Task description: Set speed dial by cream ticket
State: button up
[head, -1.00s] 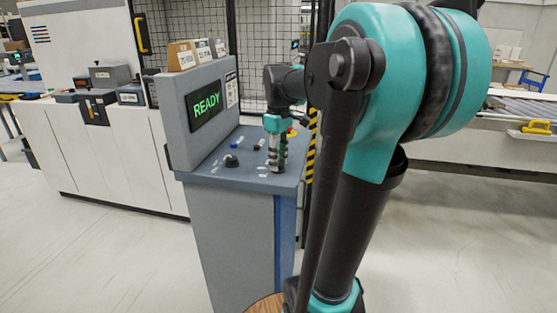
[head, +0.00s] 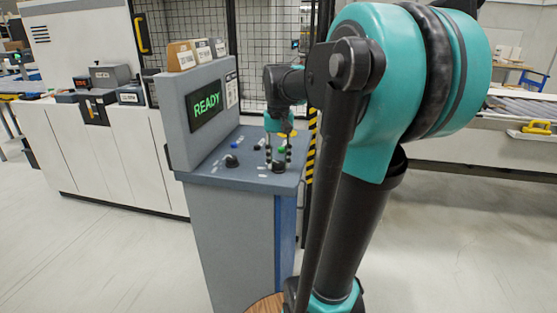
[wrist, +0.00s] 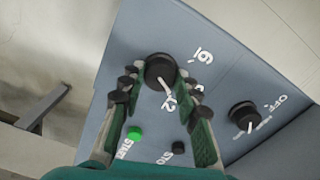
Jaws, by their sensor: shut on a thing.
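The speed dial (wrist: 159,68), a round black knob with a white pointer, sits on the console's sloping panel. My gripper (head: 278,160) points down at it and is shut on it, with one finger on each side. In the wrist view the pointer aims toward a label that looks like "12"; a "16" label lies to its right, and another label is partly hidden by a finger. The cream ticket (head: 202,51) seems to be the middle of the cards standing on top of the console; its print is too small to read.
A tan card (head: 180,56) and a white card (head: 218,48) flank it. The console screen (head: 206,105) reads READY. A second black knob (wrist: 246,115), a green button (wrist: 134,132) and a black button (wrist: 179,147) are close by. A mesh fence (head: 180,20) stands behind.

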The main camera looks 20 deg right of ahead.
aim_at(279, 163)
jog(key=shift+m, duration=1.5)
jog(key=o, duration=1.2)
jog(key=shift+c, duration=0.2)
jog(key=shift+r, duration=0.1)
notch_tip(279, 163, up, 12)
jog(key=shift+s, duration=0.1)
